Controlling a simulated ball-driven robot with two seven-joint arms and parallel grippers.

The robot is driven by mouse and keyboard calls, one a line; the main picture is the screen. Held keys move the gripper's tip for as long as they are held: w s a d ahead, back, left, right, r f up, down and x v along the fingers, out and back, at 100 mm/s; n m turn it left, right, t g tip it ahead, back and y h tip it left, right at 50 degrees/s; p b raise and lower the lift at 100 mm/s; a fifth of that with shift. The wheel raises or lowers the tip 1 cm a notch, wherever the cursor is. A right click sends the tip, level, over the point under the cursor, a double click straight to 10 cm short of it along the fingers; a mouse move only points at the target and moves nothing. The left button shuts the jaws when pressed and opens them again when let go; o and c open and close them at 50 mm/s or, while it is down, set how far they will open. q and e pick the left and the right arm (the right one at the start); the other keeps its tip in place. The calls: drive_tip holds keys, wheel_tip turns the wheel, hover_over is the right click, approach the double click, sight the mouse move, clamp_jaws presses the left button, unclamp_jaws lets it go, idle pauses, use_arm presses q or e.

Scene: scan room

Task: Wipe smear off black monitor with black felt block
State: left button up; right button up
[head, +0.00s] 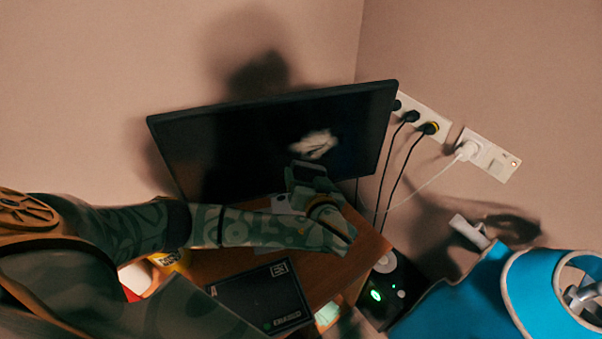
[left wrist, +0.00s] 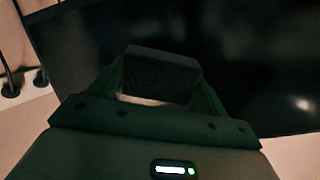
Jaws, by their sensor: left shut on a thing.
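The black monitor (head: 240,145) stands on the wooden desk, close to the wall. A whitish smear (head: 314,144) marks the right half of its screen. My left gripper (head: 312,180) is in front of the screen, just below the smear. In the left wrist view my left gripper (left wrist: 160,85) is shut on the black felt block (left wrist: 160,75), with the dark monitor (left wrist: 250,60) behind it. I cannot tell whether the block touches the screen. The smear is not clear in the left wrist view. My right gripper is not in view.
The wooden desk (head: 213,266) holds a black box (head: 262,297) with white lettering and a yellow item (head: 168,260). Wall sockets (head: 488,155) with plugs and hanging cables are right of the monitor. A blue object (head: 470,295) is at lower right.

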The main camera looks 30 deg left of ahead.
sight(292, 163)
use_arm(q)
drive_tip(key=s+y, duration=0.1)
drive_tip(key=s+r+t+y+p, duration=0.1)
drive_tip(key=s, duration=0.1)
drive_tip(key=s+r+t+p, duration=0.1)
drive_tip(key=shift+s+d+r+y, duration=0.15)
drive_tip(key=shift+s+d+y, duration=0.2)
drive_tip(key=shift+y, duration=0.05)
drive_tip(key=x, duration=0.4)
drive_tip(key=shift+w+b, duration=0.1)
drive_tip(key=shift+b, duration=0.25)
drive_tip(key=shift+x, duration=0.95)
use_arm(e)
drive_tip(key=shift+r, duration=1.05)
use_arm(q)
drive_tip(key=shift+b+x, duration=0.5)
drive_tip(key=shift+x, duration=0.4)
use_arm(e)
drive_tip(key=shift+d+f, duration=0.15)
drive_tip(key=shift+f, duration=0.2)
